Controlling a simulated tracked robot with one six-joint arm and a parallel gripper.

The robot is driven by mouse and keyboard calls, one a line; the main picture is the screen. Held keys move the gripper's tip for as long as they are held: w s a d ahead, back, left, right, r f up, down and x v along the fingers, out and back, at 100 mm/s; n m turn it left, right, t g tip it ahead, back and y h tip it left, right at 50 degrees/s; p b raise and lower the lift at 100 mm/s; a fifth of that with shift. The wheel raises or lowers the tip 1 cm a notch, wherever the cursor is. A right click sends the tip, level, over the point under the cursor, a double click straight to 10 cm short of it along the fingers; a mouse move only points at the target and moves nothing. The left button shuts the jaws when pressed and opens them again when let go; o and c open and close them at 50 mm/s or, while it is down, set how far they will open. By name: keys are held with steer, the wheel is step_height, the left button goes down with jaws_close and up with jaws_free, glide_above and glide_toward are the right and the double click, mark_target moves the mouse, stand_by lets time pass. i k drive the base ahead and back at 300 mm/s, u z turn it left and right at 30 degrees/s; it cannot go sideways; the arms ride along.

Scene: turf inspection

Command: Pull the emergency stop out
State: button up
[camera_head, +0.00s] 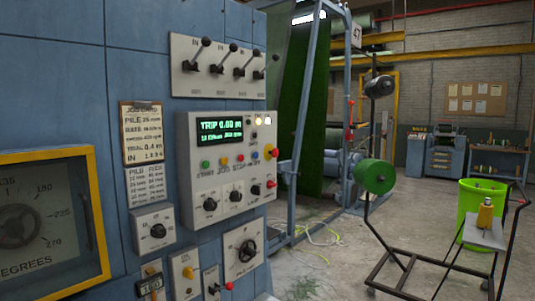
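A grey control panel (228,207) is fixed to the blue machine wall, left of the picture's middle. At the right end of its button row sits a larger red button (272,152), which looks like the emergency stop; its label is too small to read. I cannot tell whether it is pressed in or out. Left of it in the row are small green, yellow, red and blue buttons. The panel's green display (220,131) reads "TRIP 0.00 m". My gripper is not in view.
Above the panel is a plate with several black levers (217,66). Below are a rotary switch box (244,252) and a small red-knobbed lever (229,286). A yellow-framed dial (50,225) is at left. A wheeled frame (440,268) and green bin (478,205) stand right on concrete floor.

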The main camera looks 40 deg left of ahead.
mark_target(274, 153)
steer(key=u, duration=0.2)
steer(key=i, duration=0.7)
steer(key=u, duration=0.55)
steer(key=i, duration=0.75)
steer(key=u, duration=0.7)
steer(key=i, duration=0.6)
steer(key=u, duration=0.9)
steer(key=i, duration=0.65)
steer(key=u, duration=0.4)
